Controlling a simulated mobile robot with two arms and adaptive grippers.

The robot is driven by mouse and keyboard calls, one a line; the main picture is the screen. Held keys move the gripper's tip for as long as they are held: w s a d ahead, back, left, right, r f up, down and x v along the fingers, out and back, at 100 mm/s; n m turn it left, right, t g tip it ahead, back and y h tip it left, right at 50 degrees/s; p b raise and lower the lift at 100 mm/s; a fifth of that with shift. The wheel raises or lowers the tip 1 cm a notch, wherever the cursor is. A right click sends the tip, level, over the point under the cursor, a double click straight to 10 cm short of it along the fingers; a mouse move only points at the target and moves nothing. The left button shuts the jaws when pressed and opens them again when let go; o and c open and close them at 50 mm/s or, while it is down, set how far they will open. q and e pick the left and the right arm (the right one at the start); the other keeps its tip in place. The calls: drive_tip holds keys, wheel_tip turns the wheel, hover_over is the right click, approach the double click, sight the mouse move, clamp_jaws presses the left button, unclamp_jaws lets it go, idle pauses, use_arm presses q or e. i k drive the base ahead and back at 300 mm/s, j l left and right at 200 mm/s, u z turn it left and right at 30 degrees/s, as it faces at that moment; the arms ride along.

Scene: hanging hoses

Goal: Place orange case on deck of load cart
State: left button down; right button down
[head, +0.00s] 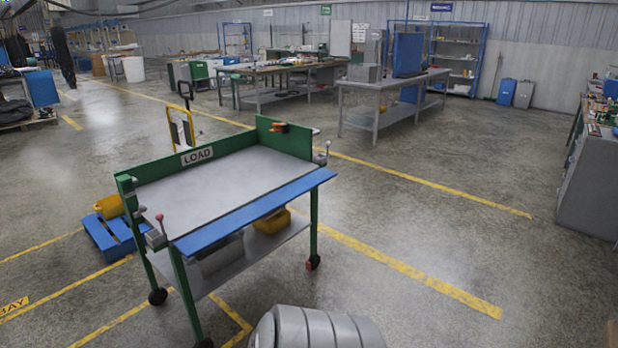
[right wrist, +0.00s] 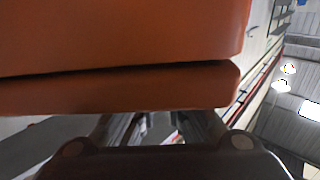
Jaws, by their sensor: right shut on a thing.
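The load cart (head: 197,156) stands in the middle left of the head view, with green side walls, a "LOAD" sign and a blue front edge. Its grey deck (head: 225,185) is bare. The orange case (right wrist: 120,40) fills the upper part of the right wrist view, with a dark seam across it. My right gripper (right wrist: 155,122) is shut on the case; its fingertips are partly hidden against the case. Neither the case nor either gripper shows in the head view, so the case's place relative to the cart cannot be told.
Small levers stand at the cart's near left corner (head: 157,235) and right corner (head: 321,154). A small orange item (head: 278,127) is at the far corner. A yellow bin (head: 272,221) sits on the lower shelf. A blue pallet (head: 112,238) lies left. Floor to the right is clear.

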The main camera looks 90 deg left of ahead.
sight(234, 185)
drive_tip(key=j+u, duration=0.15)
drive_tip(key=u, duration=1.3)
drive_tip(key=i+j+u, duration=0.1)
drive_tip(key=u, duration=0.3)
drive_tip(key=i+j+u, duration=0.15)
drive_tip(key=j+u, duration=0.2)
drive_tip(key=i+j+u, duration=0.1)
drive_tip(key=u, duration=0.3)
drive_tip(key=i+u, duration=0.15)
drive_tip(key=u, duration=0.25)
drive_tip(key=i+j+u, duration=0.1)
drive_tip(key=i+u, duration=0.3)
drive_tip(key=i, duration=0.4)
drive_tip(key=i+l+u, duration=0.2)
drive_tip(key=i+u, duration=0.15)
drive_tip(key=i, duration=0.45)
drive_tip(key=i+l, duration=0.1)
drive_tip(key=i, duration=0.3)
